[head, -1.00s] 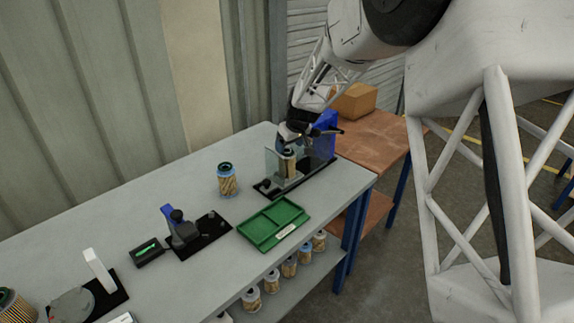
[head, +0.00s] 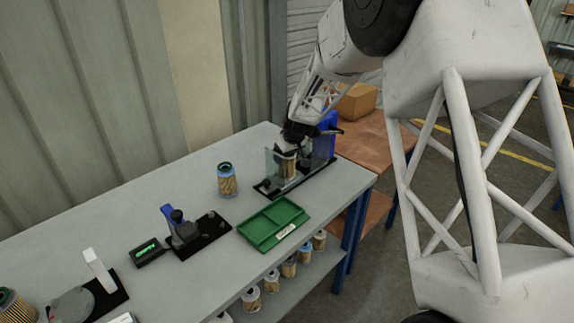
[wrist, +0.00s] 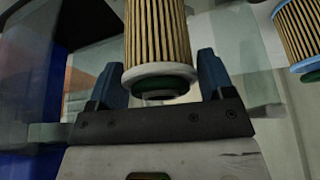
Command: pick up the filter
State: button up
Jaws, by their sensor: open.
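A pleated tan filter (head: 288,167) stands in the clear-walled fixture with a black base (head: 267,188) at the far end of the bench. My gripper (head: 287,150) is at the top of this filter. In the wrist view the filter (wrist: 160,38) shows its pleats, a white end ring and a dark green cap. My gripper's blue fingers (wrist: 160,82) stand apart on either side of that end, with gaps visible, so it is open. Whether either finger touches the filter cannot be told.
A green tray (head: 273,222) lies in front. Clear panels (wrist: 255,95) and a blue upright (head: 326,134) are close to my gripper.

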jog(key=shift+c, duration=0.2)
jog(key=c, duration=0.6)
jog(key=shift+r, duration=0.1)
jog(key=shift+r, duration=4.9)
